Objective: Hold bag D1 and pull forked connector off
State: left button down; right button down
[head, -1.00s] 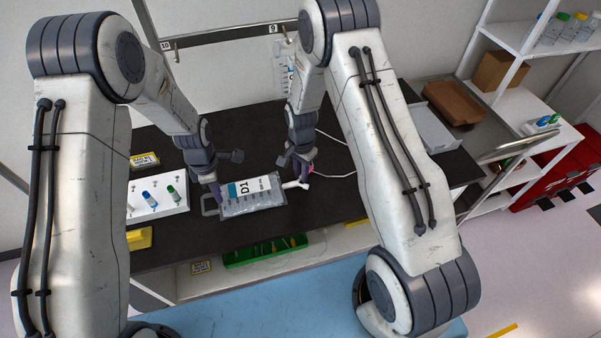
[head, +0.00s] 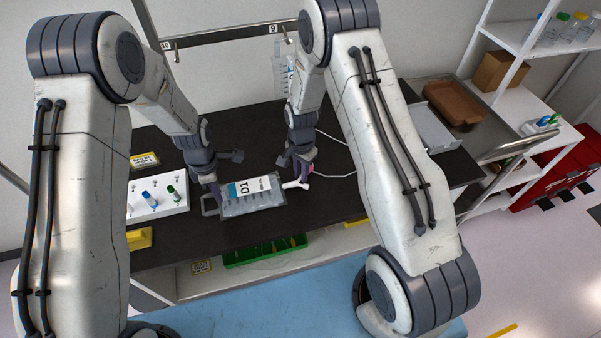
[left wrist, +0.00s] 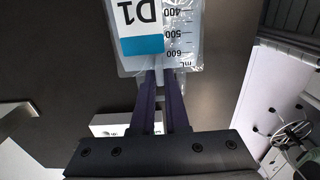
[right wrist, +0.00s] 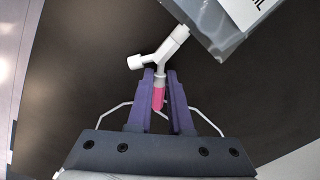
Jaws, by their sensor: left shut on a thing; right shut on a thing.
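Bag D1 (head: 252,194) lies on the dark bench, a clear bag with a white and blue label. It also shows in the left wrist view (left wrist: 188,38). My left gripper (head: 215,193) is shut on the bag's end near the 600 mL mark (left wrist: 160,78). The white forked connector (head: 296,184) sits at the bag's other end. My right gripper (head: 305,164) is shut around the connector's stem at the pink piece (right wrist: 159,78).
A white rack (head: 160,197) with blue- and green-capped tubes stands left of the bag. A green tray (head: 265,251) is below the bench's front edge. Another bag (head: 280,68) hangs at the back. A thin white tube (head: 338,150) runs over the bench to the right.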

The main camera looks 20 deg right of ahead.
aim_at(323, 176)
jog(key=shift+d, duration=0.15)
jog(key=shift+d, duration=1.35)
jog(key=shift+d, duration=0.15)
jog(key=shift+d, duration=1.85)
jog(key=shift+f, duration=0.25)
jog(key=c, duration=0.8)
grip_release()
jog(key=shift+o, duration=0.2)
